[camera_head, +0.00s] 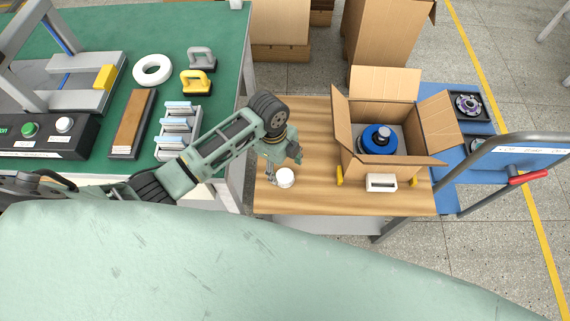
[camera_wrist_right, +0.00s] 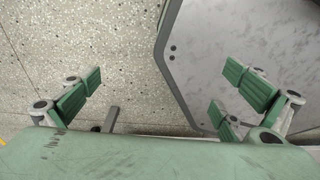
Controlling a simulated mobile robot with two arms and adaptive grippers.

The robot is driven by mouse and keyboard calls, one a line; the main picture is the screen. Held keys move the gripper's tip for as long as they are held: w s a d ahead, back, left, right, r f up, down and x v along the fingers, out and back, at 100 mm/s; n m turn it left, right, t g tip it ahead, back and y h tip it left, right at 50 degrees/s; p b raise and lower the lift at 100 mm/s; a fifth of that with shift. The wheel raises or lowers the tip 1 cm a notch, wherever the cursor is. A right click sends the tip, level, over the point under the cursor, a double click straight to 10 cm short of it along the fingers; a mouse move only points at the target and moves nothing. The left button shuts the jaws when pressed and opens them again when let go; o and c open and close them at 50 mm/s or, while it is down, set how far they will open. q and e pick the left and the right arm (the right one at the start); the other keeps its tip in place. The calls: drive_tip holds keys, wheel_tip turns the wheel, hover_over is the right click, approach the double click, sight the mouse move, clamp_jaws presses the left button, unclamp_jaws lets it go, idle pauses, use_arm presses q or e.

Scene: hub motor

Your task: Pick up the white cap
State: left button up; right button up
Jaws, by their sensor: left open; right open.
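The white cap (camera_head: 286,178) is a small round white piece on the left part of the wooden table (camera_head: 315,133). My left gripper (camera_head: 282,163) is in the head view, coming from the left with its fingers pointing down. It is open and very close to the cap, with one finger beside the cap's left edge and the other above and behind it. I cannot tell whether a finger touches the cap. My right gripper (camera_wrist_right: 165,92) shows in the right wrist view, open and empty, over the floor and a grey panel.
An open cardboard box (camera_head: 395,160) with a blue hub motor (camera_head: 377,141) stands right of the cap. A small white block (camera_head: 381,182) lies before the box. A green bench (camera_head: 221,60) with tools is at left; a blue cart (camera_head: 448,190) is at right.

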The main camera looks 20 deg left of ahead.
sight(284, 176)
use_arm(q)
drive_tip(key=shift+w+a+m, duration=0.2)
drive_tip(key=shift+w+m, duration=0.1)
drive_tip(key=shift+w, duration=0.15)
drive_tip(key=shift+f, duration=0.35)
drive_tip(key=shift+s+d+f, duration=0.15)
drive_tip(key=shift+f, duration=0.25)
drive_tip(key=shift+s+d+f, duration=0.1)
drive_tip(key=shift+s+f, duration=0.05)
drive_tip(key=shift+f, duration=0.2)
drive_tip(key=f, duration=0.4)
drive_tip(key=shift+w, duration=0.25)
drive_tip(key=shift+d+f, duration=0.1)
drive_tip(key=shift+f, duration=0.4)
drive_tip(key=c, duration=0.9)
use_arm(e)
drive_tip(key=shift+d+f, duration=0.15)
drive_tip(key=shift+f, duration=0.1)
